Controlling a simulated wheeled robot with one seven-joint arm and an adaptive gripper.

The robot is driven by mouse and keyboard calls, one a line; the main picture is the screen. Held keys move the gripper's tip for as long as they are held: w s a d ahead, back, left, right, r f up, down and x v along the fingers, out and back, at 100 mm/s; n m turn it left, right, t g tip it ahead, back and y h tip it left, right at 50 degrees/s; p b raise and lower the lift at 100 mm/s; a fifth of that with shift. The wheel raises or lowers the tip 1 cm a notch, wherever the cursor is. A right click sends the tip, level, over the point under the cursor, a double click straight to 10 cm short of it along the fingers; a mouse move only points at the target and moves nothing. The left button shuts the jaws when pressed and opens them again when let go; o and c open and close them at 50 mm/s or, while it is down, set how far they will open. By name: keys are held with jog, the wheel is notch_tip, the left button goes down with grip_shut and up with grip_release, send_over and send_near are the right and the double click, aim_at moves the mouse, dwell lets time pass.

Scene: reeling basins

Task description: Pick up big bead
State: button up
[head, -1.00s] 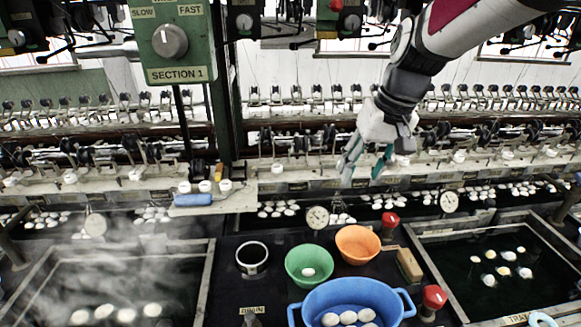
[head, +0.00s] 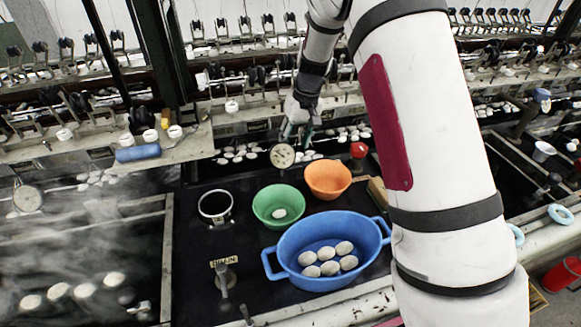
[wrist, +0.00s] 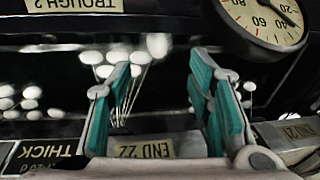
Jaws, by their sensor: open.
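I cannot pick out a big bead for certain in either view. My gripper (head: 295,134) is open, pointing down behind the orange bowl and beside a round dial gauge (head: 282,155). In the wrist view its teal-padded fingers (wrist: 163,85) stand apart with nothing held between them. White oval cocoons (wrist: 157,45) lie in the dark trough beyond the fingertips. One white oval piece (head: 279,213) lies in the green bowl (head: 266,194). Several white ovals (head: 327,253) lie in the blue basin (head: 290,282).
An orange bowl (head: 328,178), a red knob (head: 358,149) and a dark-mouthed pot (head: 215,205) stand on the black counter. A shelf at left holds a blue cylinder (head: 138,153) and white spools (head: 150,136). Steam rises from the left basin. My arm hides much of the right.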

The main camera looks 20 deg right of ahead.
jog(key=f, duration=0.8)
jog(key=shift+w+a+f, duration=0.2)
jog(key=shift+w+a, duration=0.15)
jog(key=shift+a, duration=0.05)
jog(key=c, duration=0.7)
